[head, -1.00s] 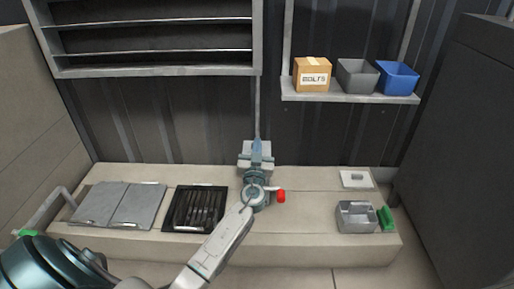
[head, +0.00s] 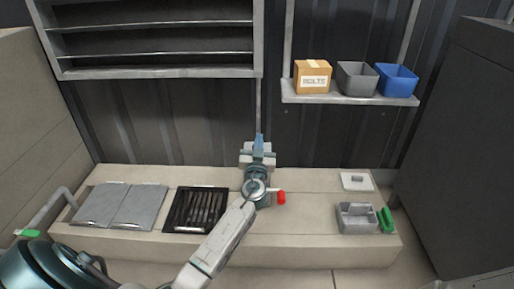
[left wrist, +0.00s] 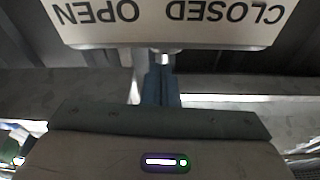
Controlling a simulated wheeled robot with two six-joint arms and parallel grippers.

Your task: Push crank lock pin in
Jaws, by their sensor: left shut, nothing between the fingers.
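My left gripper (head: 259,143) reaches over the bench at the pump, its blue-grey fingers shut and empty. In the left wrist view the closed fingers (left wrist: 160,88) point at a small metal piece (left wrist: 166,58) under the lower edge of a pale plate (left wrist: 165,30), which reads "OPEN" and "CLOSED" upside down. That piece may be the lock pin; I cannot tell whether the fingertips touch it. A red crank knob (head: 281,197) sticks out right of my wrist. My arm hides most of the pump. My right gripper is not in view.
The bench (head: 310,215) holds a black tray (head: 168,226) of tools, grey panels (head: 138,208), a grey caddy (head: 356,219) and a green object (head: 386,221). A wall shelf (head: 350,99) carries a "BOLTS" box (head: 312,78) and a grey bin (head: 356,79) and blue bin (head: 397,81).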

